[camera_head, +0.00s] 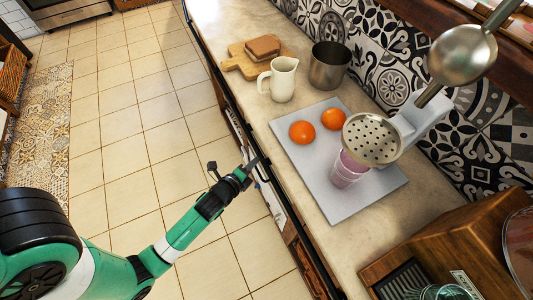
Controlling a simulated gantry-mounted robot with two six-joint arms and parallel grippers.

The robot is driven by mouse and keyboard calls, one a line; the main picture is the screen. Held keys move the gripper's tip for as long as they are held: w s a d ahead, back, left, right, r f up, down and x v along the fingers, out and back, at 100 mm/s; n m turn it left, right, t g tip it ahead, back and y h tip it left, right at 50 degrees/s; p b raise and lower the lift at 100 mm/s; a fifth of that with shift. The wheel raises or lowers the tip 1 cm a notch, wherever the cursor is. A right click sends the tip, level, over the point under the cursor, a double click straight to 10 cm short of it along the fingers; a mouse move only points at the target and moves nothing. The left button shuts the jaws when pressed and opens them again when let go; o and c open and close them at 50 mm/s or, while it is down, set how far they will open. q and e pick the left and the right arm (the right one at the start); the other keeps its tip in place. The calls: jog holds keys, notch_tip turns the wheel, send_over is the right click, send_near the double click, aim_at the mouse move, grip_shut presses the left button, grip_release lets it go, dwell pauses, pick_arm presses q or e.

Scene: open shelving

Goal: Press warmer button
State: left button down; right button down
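No warmer or button can be clearly made out in the head view. A wooden-bodied unit (455,245) stands at the bottom right, with a dark ribbed panel at its front and a small light label. It is cut off by the frame, and I cannot tell whether it is the warmer. My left gripper (258,168) is at the counter's front edge, left of the grey board and well apart from the wooden unit. Its fingers are small and dark, and their opening is unclear. My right gripper is out of view.
The counter (308,82) holds a grey board (352,208) with two oranges (302,132) and a pinkish cup (347,170). A white pitcher (280,79), metal pot (329,66) and cutting board (243,65) stand behind. A skimmer (372,139) and ladle (462,54) hang at right.

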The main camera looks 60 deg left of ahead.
pick_arm(q)
jog(key=shift+w, duration=0.45)
jog(key=shift+w, duration=0.35)
dwell(0.4)
jog(key=shift+s, duration=0.1)
jog(key=shift+s+p, duration=0.65)
jog(key=shift+s, duration=0.05)
jog(key=s+p, duration=0.5)
jog(key=p, duration=0.2)
jog(key=shift+a, duration=0.1)
dwell(0.4)
